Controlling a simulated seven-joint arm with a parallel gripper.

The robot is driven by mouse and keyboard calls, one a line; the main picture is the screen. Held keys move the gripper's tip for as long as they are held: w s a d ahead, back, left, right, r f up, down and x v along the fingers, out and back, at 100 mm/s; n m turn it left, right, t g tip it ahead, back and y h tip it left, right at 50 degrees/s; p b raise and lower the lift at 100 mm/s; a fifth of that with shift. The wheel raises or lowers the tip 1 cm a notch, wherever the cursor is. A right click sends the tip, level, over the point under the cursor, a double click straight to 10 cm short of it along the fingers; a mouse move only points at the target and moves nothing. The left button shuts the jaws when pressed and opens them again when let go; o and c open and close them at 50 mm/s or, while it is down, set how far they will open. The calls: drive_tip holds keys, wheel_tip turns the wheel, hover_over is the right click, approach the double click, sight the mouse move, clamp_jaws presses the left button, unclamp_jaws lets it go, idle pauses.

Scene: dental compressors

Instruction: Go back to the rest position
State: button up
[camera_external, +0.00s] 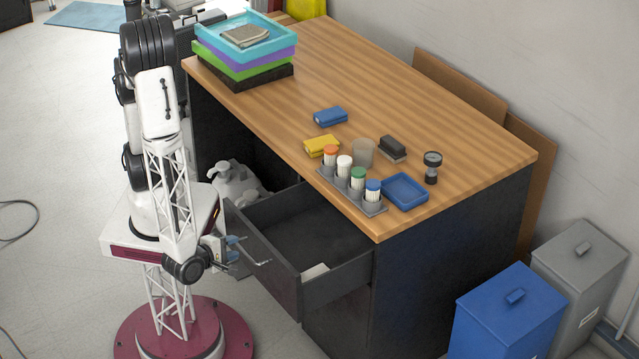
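My gripper (238,253) is at the front of the open drawer (300,240), low beside the desk. Its fingertips are close to the drawer's handle (262,262); I cannot tell whether they touch it. The fingers are small and partly overlap the drawer front, so their opening is unclear. My arm hangs down from its raised elbow. The drawer is pulled out from the desk and holds a small pale item (315,271) near its front right corner.
The wooden desk (440,125) carries stacked coloured trays (245,55), a blue box (330,117), a yellow box (321,146), a bottle rack (350,190) and a blue tray (405,191). Blue (508,315) and grey (580,265) bins stand right. Floor left is mostly clear.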

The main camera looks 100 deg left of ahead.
drive_tip(key=a+r+m+g+h, duration=0.1)
drive_tip(key=a+r+m+h, duration=0.3)
drive_tip(key=r+m, duration=0.6)
drive_tip(key=a+r+m+g+h, duration=0.2)
drive_tip(key=a+r+m+h, duration=0.2)
drive_tip(key=a+r+m, duration=0.4)
drive_tip(key=a+r+m+g+h, duration=0.2)
drive_tip(key=a+r+m+h, duration=0.2)
drive_tip(key=r+m, duration=1)
drive_tip(key=a+r, duration=0.1)
drive_tip(key=a, duration=0.1)
drive_tip(key=shift+s+a+r, duration=0.15)
drive_tip(key=shift+s+a, duration=0.2)
drive_tip(key=shift+a, duration=0.05)
